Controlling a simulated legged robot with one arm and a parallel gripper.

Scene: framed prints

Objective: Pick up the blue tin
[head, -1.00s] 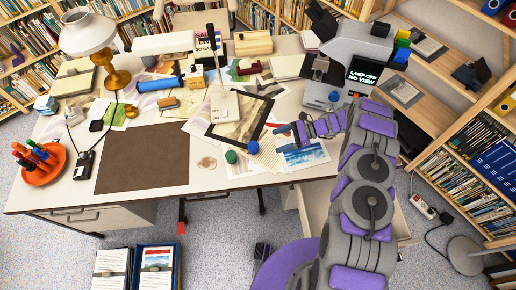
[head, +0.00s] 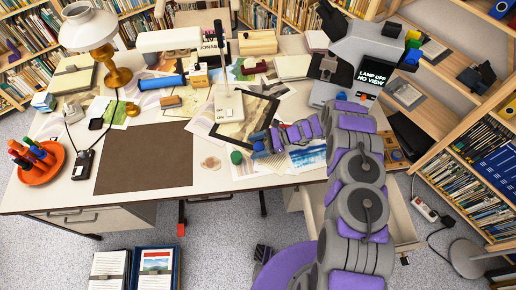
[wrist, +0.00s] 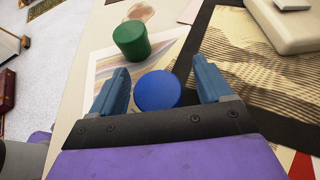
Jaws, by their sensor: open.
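The blue tin (wrist: 157,90) is a short round tin with a plain blue top. In the wrist view it stands between the two blue fingers of my gripper (wrist: 160,78), with a gap on each side. The fingers are apart and not closed on it. In the head view my gripper (head: 262,143) is low at the front right of the desk. There its fingers and the tin overlap, and I cannot clearly separate them. The lower side of the tin is partly hidden by the gripper body in the wrist view.
A green tin (wrist: 131,40) stands close by, just left of my gripper in the head view (head: 236,157). A dark-framed print (head: 262,108) and a white lamp base (head: 228,104) lie behind. The brown desk mat (head: 145,160) is clear.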

